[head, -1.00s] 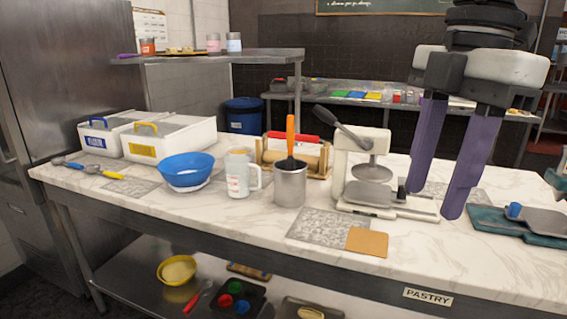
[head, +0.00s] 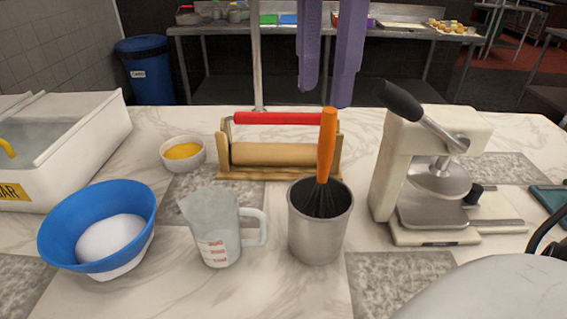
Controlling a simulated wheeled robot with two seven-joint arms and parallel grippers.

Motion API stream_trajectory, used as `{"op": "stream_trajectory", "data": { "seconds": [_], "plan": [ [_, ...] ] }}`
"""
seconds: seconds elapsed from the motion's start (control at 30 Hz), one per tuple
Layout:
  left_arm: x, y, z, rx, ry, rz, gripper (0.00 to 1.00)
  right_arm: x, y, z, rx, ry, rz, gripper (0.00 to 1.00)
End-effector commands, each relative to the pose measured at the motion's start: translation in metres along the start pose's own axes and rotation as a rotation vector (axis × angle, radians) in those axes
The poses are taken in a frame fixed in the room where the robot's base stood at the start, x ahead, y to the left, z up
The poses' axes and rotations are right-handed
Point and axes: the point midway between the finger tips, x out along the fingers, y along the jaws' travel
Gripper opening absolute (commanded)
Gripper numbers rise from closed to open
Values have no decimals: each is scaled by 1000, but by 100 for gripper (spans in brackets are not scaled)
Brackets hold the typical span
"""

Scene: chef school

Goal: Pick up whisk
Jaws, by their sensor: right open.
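The whisk (head: 326,150) has an orange handle that sticks up out of a grey metal canister (head: 318,236). Its dark wires go down inside the canister, and their lower part is hidden. The whisk leans slightly to the right. My right gripper (head: 326,96) hangs from the top of the picture with two purple fingers apart, open and empty. The fingertips appear above and behind the whisk handle in the picture; I cannot tell the exact distance. My left gripper is not in view.
A measuring jug (head: 216,232) stands close left of the canister, a press (head: 430,180) close right. A rolling pin on a wooden stand (head: 270,153) is behind. A blue bowl (head: 62,228), a small yellow-filled bowl (head: 183,153) and a white bin (head: 100,130) are farther left.

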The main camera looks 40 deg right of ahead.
Motion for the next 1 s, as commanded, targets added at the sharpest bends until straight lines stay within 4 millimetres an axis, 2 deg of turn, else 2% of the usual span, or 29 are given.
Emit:
{"op": "stream_trajectory", "data": {
  "seconds": [0.03, 0.1, 0.3, 0.47, 0.7, 1.0],
  "plan": [
    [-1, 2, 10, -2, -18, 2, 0, 9, -1, 0, -2, 2, -5, 40],
    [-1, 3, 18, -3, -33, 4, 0, 20, -1, 0, -2, 2, -5, 40],
    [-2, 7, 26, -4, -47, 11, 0, 43, -1, 0, -1, 2, -2, 40],
    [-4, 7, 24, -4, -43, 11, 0, 56, -2, 1, -1, 2, -5, 40],
    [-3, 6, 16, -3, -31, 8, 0, 91, -5, 2, 0, 2, -4, 40],
    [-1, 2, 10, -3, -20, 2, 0, 98, -4, 2, 2, 2, 1, 40]
  ]
}}
